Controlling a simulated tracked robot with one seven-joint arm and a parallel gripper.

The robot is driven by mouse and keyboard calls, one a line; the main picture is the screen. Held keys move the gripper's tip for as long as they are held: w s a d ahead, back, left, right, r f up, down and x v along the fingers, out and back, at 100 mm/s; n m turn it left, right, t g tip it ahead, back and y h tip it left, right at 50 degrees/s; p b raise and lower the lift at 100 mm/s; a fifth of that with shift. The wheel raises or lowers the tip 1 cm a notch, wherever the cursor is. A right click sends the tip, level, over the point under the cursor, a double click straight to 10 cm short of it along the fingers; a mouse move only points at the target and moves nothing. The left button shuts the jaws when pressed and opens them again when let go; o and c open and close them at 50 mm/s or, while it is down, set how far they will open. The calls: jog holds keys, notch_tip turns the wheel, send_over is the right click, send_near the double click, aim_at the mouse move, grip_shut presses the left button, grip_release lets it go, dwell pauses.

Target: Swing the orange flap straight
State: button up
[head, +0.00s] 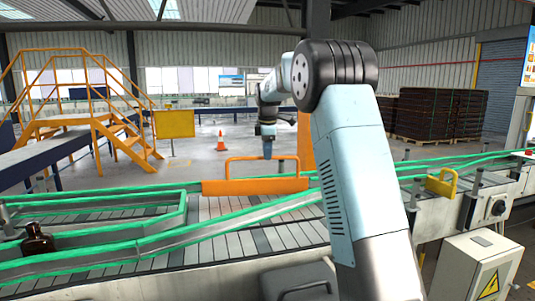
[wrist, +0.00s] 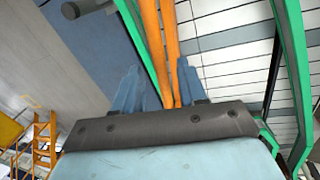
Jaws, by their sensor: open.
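The orange flap (head: 255,186) stands across the far side of the slatted conveyor in the head view, with an orange loop handle (head: 240,160) above it. My gripper (head: 267,153) points down at the top bar of the handle. In the wrist view, two orange bars of the flap and its handle (wrist: 162,45) run down from the top edge between my two blue fingers. My gripper (wrist: 157,85) is open, one finger on each side of the bars, and I see a gap on the left. Whether a finger touches the handle is unclear.
A brown bottle (head: 37,240) stands on the conveyor at the left. Green guide rails (head: 200,236) border the lanes. A yellow bracket (head: 441,184) sits on the rail at the right. A grey control box (head: 478,268) stands at the front right.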

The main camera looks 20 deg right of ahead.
jog(key=shift+w+f, duration=0.1)
jog(key=shift+f, duration=0.4)
jog(key=shift+c, duration=0.4)
grip_shut()
